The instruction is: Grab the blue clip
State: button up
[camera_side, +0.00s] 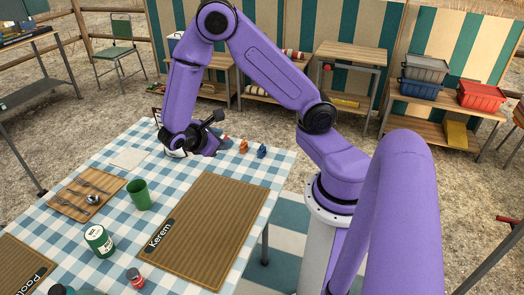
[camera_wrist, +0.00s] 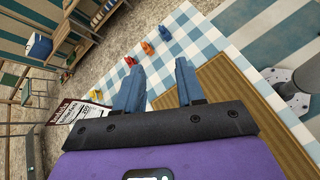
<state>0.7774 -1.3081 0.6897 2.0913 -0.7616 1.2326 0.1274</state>
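The blue clip (camera_side: 262,151) stands on the checked tablecloth near the table's far right edge, at the right end of a row of small clips. In the wrist view the blue clip (camera_wrist: 165,33) is ahead of my gripper, near the cloth's edge. My gripper (camera_wrist: 158,64) is open, with its two blue-grey fingers apart and nothing seen between them. The blue clip is beyond the fingertips and apart from them. In the side view my gripper is left of the row, its fingers largely hidden.
An orange clip (camera_wrist: 148,48), a red clip (camera_wrist: 131,61) and a yellow clip (camera_wrist: 124,82) line up beside the blue one. A printed card (camera_wrist: 78,111) is left of my gripper. A ribbed brown mat (camera_side: 205,225), green cup (camera_side: 139,194) and cutlery board (camera_side: 86,194) occupy the table.

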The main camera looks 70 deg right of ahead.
aim_at(261, 150)
jog(key=w+d+f+n+g+h, duration=0.1)
jog(key=w+d+f+n+h, duration=0.2)
jog(key=d+f, duration=0.65)
jog(key=s+d+f+n+h, duration=0.1)
jog(key=d+f, duration=0.2)
jog(key=s+d+f+n+t+h, duration=0.1)
jog(key=s+d+f, duration=0.1)
jog(key=d+f, duration=0.2)
jog(key=s+d+f+h, duration=0.1)
jog(key=s+d+f, duration=0.1)
jog(key=d+f, duration=0.1)
jog(key=shift+s+d+f+n+h, duration=0.1)
jog(key=shift+d+f+n+h, duration=0.15)
jog(key=shift+d+n+h, duration=0.2)
jog(key=shift+d+f, duration=0.1)
jog(key=shift+d, duration=3.6)
grip_shut()
